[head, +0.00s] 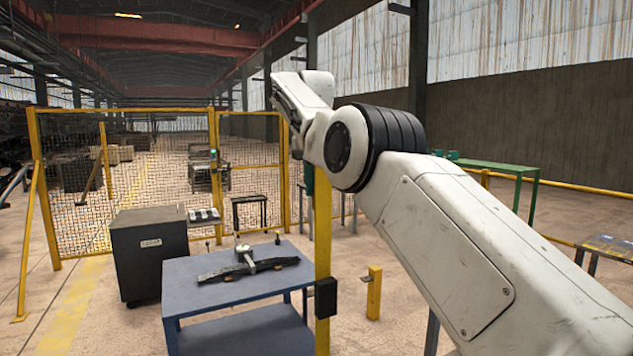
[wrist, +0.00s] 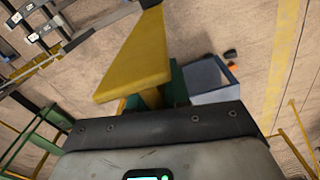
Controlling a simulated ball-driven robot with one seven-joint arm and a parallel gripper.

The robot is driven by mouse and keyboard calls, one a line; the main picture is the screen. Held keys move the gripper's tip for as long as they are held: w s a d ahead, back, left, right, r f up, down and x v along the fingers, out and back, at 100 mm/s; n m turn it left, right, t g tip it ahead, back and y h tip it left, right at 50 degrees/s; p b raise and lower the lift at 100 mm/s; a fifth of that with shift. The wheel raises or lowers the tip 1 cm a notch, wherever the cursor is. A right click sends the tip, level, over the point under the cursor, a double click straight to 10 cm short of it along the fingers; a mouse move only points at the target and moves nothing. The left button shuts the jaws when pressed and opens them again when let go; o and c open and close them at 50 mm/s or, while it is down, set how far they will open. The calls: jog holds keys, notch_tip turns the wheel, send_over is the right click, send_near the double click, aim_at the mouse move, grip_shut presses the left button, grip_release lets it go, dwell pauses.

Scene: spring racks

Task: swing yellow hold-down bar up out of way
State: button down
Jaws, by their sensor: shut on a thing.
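The yellow bar (head: 322,250) stands upright in the head view, to the right of the blue table, with a black block (head: 326,297) on its lower part. Its top is hidden behind my gripper (head: 309,178), which is at its upper end. In the wrist view the yellow bar (wrist: 140,55) runs away from my gripper (wrist: 152,98) toward a dark end at the top. A short yellow piece sits between the green fingers, and my gripper is shut on it. The exact contact is partly hidden by the dark palm edge.
A blue table (head: 225,290) holds a dark leaf spring (head: 250,268). A dark grey cabinet (head: 150,255) stands left of it. A yellow mesh fence (head: 75,190) is behind. A short yellow post (head: 374,292) stands right of the bar, and a green bench (head: 500,167) farther right.

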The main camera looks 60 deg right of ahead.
jog(key=shift+w+a+f, duration=0.15)
jog(key=shift+w+f, duration=0.1)
jog(key=shift+f, duration=0.15)
jog(key=c, duration=1.3)
grip_release()
jog(key=shift+w+a, duration=0.1)
jog(key=shift+o, duration=0.7)
jog(key=shift+r, duration=0.2)
jog(key=shift+s, duration=0.25)
